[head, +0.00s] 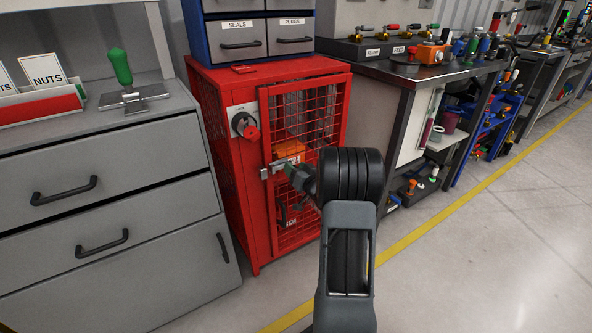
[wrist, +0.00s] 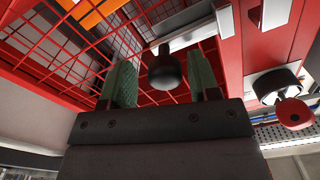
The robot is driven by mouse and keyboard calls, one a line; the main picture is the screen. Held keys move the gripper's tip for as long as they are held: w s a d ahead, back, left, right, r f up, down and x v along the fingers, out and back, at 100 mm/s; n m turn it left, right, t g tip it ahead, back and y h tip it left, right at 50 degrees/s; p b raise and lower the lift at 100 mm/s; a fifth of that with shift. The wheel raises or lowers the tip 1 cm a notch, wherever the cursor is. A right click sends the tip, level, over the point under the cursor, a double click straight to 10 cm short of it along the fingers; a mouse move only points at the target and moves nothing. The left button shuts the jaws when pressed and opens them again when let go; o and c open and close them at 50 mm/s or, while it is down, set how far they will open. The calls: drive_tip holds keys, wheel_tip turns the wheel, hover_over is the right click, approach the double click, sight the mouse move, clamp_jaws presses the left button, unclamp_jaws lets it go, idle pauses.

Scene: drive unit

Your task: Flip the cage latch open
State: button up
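The red cage (head: 228,150) stands in the middle of the head view, its mesh door (head: 318,105) closed against the frame. The cage latch (head: 276,168) is a metal bar at the door's left edge. In the wrist view the latch bar (wrist: 190,38) runs toward the red door post, with a black round knob (wrist: 165,70) on its end. My gripper (wrist: 163,82) is open, with one green finger on each side of the knob. The fingers look apart from the knob; the exact depth is hard to tell. In the head view my gripper (head: 292,172) is at the latch, partly hidden by my wrist.
A red rotary switch (head: 245,124) sits on the cage left of the door; it also shows in the wrist view (wrist: 290,108). Grey drawers (head: 110,200) stand left, and a workbench (head: 440,68) stands right. An orange item (head: 290,150) is behind the mesh. Floor at right is clear.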

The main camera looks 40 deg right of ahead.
drive_tip(key=shift+a, duration=0.1)
drive_tip(key=s+p, duration=0.3)
drive_tip(key=s, duration=1)
drive_tip(key=shift+s+a+p, duration=0.3)
drive_tip(key=shift+s+a, duration=0.05)
drive_tip(key=shift+s, duration=0.05)
drive_tip(key=w+a+r+g+h+p, duration=0.1)
drive_tip(key=a+r+g+p, duration=0.15)
drive_tip(key=r+p, duration=0.45)
drive_tip(key=w+a+r+n+g+h+p, duration=0.1)
drive_tip(key=a+r+g+p, duration=0.15)
drive_tip(key=r+p, duration=0.4)
drive_tip(key=w+a+r+g+h+p, duration=0.15)
drive_tip(key=a+r+p, duration=0.3)
drive_tip(key=r, duration=0.55)
drive_tip(key=s+a+r+n+g+y+p, duration=0.3)
drive_tip(key=s+a+r+g+p, duration=0.5)
drive_tip(key=s+a+r+p, duration=0.7)
drive_tip(key=shift+s+a+r+y, duration=0.45)
drive_tip(key=shift+a+r+y, duration=0.4)
drive_tip(key=shift+a, duration=0.2)
